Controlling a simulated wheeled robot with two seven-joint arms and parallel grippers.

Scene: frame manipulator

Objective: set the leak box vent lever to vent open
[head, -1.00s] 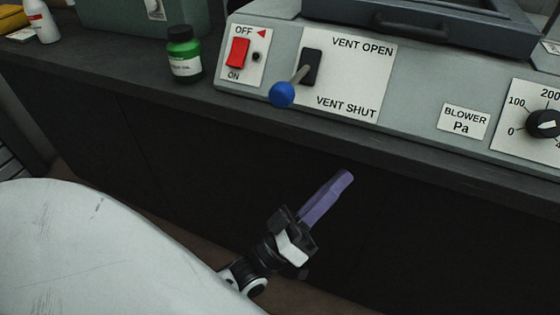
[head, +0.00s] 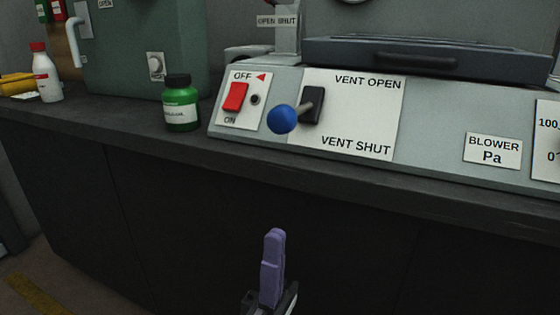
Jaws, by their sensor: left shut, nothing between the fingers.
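The vent lever has a blue ball knob (head: 282,118) on a short metal stem. The stem comes out of a black slot (head: 313,104) in a white plate (head: 365,120) on the grey sloped panel. The plate reads VENT OPEN at the top and VENT SHUT at the bottom. The knob juts toward me, left of the slot and slightly below its middle; the lever's exact setting is hard to tell. My left gripper (head: 274,236) has purple fingers pressed together, empty, pointing up. It appears below the knob, in front of the bench, apart from the lever. My right gripper is out of view.
A red OFF/ON switch (head: 236,97) is left of the lever plate. A green bottle (head: 180,103) stands beside the panel, and a white red-capped bottle (head: 44,72) is further left. The dark bench edge (head: 300,173) runs between gripper and panel.

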